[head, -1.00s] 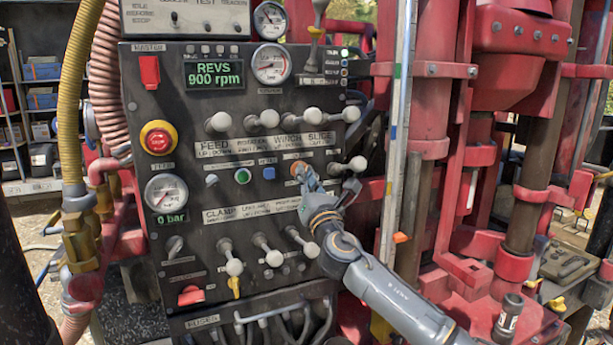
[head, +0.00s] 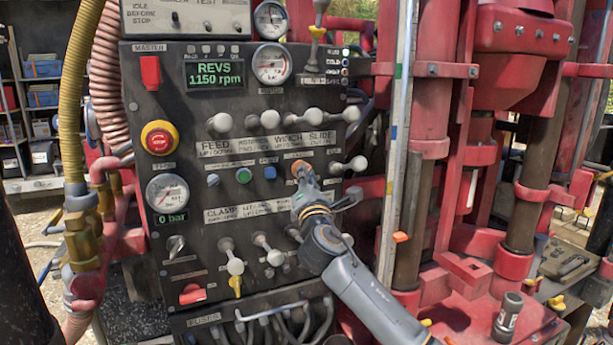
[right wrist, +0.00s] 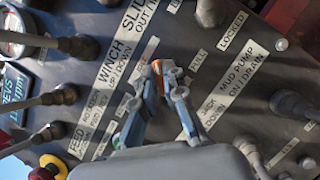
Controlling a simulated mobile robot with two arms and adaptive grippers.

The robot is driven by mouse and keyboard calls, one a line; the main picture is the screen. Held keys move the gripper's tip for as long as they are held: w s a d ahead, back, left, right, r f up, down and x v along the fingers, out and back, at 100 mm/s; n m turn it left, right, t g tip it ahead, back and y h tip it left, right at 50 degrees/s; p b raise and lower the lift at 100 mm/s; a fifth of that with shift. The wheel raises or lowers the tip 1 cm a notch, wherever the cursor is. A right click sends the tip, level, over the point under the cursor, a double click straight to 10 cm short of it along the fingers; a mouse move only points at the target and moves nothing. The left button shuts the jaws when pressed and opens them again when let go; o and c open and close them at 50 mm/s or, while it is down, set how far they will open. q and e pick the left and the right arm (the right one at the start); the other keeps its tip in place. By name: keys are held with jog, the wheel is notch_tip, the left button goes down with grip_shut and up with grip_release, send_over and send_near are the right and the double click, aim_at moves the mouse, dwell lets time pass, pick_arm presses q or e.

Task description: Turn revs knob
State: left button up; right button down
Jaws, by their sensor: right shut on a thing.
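The revs knob (head: 299,168) is a small orange-red knob on the dark control panel (head: 200,120), right of the green and blue buttons. My right gripper (head: 305,180) reaches it from the lower right and is shut on it. In the right wrist view the gripper's fingers (right wrist: 166,85) close around the knob, and only an orange edge (right wrist: 152,50) shows between them. The green display (head: 219,74) at the panel's upper left reads REVS 1150 rpm. My left gripper is not in view.
White-knobbed levers (head: 267,119) stand out above the knob, and more levers (head: 235,266) stand below left. A red emergency button (head: 158,139) is at the panel's left.

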jog(key=shift+f, duration=0.1)
jog(key=c, duration=1.4)
grip_release()
jog(key=shift+s, duration=0.1)
jog(key=v, duration=1.1)
jog(key=shift+s+f, duration=0.15)
jog(key=shift+s, duration=0.2)
